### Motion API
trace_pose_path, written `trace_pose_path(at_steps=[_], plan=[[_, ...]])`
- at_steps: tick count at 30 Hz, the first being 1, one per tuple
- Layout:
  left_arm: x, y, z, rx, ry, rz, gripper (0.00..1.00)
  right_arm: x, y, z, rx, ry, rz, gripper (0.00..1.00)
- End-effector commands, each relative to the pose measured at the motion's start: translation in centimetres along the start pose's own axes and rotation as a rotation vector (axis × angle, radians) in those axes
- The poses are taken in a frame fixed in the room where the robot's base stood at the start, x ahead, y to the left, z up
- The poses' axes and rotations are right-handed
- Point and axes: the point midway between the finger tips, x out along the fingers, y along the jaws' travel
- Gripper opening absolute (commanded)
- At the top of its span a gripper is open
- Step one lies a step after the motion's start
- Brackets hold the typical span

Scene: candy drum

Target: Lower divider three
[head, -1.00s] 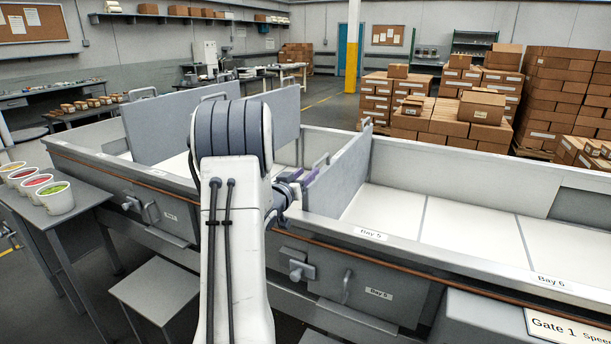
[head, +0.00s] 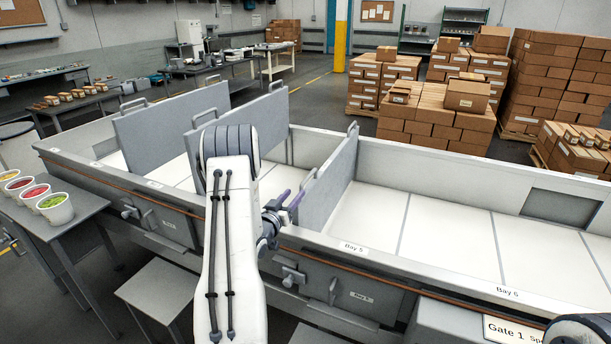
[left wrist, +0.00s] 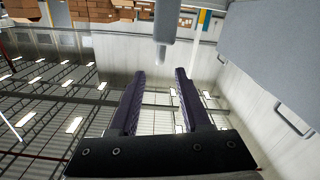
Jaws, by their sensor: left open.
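Divider three (head: 332,180), a grey upright panel with handles on its top edge, stands raised across the trough at the left side of Bay 5. My left gripper (head: 290,201), with purple fingers, is beside its near end, at the trough's front wall. In the left wrist view the two fingers (left wrist: 159,72) are apart with nothing between them. A grey upright part, seemingly the panel's edge and handle (left wrist: 164,30), shows just beyond the fingertips. I cannot tell whether they touch. My right gripper is out of view.
Two more raised dividers (head: 165,122) and (head: 262,118) stand to the left; a panel with a handle (left wrist: 268,50) fills the wrist view's upper right. Bay 5 (head: 372,215) is empty. A side table (head: 70,222) with several cups of candy is at the left.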

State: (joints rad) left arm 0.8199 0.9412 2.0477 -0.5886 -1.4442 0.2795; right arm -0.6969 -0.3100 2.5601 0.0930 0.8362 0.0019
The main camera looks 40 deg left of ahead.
Motion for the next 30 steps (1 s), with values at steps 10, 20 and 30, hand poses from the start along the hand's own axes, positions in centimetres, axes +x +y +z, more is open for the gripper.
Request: trace_pose_path(at_steps=[10,20,30], plan=[[6.3,0.2,-0.2,-0.001,0.000,0.002,0.47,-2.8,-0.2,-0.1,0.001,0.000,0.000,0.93],[9.1,0.1,0.0,-0.002,-0.001,0.001,0.47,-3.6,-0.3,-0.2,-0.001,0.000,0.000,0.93],[9.2,0.1,0.0,-0.002,-0.001,0.001,0.24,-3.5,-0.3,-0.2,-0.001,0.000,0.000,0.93]])
